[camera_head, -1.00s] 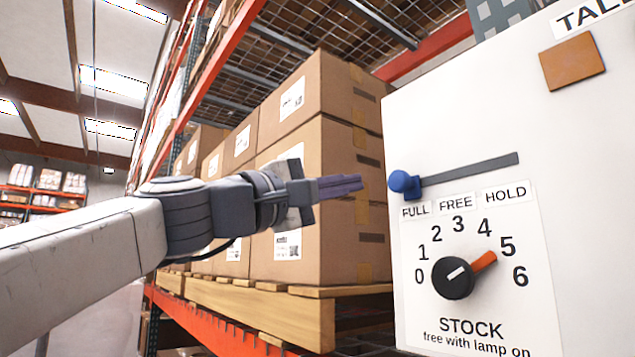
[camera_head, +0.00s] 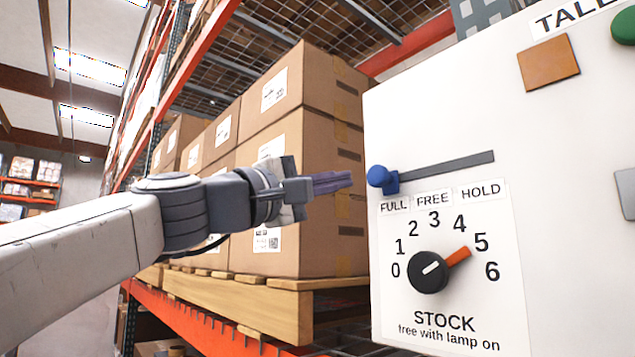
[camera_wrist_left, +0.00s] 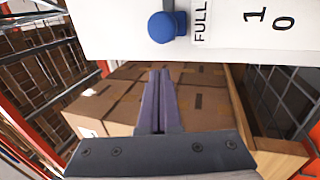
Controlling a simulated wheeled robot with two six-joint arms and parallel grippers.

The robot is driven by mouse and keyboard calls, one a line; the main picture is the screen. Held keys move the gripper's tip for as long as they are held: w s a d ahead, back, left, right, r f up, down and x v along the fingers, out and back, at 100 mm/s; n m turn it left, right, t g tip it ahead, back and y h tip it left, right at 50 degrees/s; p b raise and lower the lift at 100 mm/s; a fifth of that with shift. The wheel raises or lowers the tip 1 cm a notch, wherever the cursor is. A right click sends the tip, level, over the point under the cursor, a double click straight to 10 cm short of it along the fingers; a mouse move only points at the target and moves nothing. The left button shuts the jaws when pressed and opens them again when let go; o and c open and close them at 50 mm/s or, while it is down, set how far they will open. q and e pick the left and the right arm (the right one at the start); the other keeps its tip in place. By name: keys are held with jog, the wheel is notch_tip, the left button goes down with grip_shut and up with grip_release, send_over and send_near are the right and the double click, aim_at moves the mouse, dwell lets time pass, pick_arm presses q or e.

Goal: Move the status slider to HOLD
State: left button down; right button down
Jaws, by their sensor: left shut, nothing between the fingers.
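The status slider's blue knob (camera_head: 382,179) sits at the left end of its dark slot (camera_head: 445,169), above the FULL label (camera_head: 394,205). The FREE label (camera_head: 433,198) is in the middle and the HOLD label (camera_head: 481,190) is below the slot's right end. My left gripper (camera_head: 350,180) is shut and empty. Its fingertips point at the knob from the left and look a short gap away from it in the head view. In the left wrist view the knob (camera_wrist_left: 162,27) is beyond the shut fingertips (camera_wrist_left: 160,72). My right gripper is not in view.
Below the slider, a black STOCK dial (camera_head: 428,272) has its orange pointer near 5. An orange-brown square (camera_head: 548,62) and a green button (camera_head: 624,27) are higher on the white panel. Stacked cartons (camera_head: 300,170) on a rack stand behind my left arm.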

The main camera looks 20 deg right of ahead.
pick_arm(q)
jog(key=shift+w+d+p, duration=0.15)
jog(key=shift+w+d, duration=0.1)
jog(key=shift+d, duration=0.4)
jog(key=shift+w+d+p, duration=0.15)
jog(key=shift+w+d, duration=0.05)
jog(key=shift+d, duration=0.4)
jog(key=shift+s+a, duration=0.1)
jog(key=shift+a, duration=0.25)
jog(key=shift+s+d, duration=0.1)
jog(key=shift+s, duration=0.05)
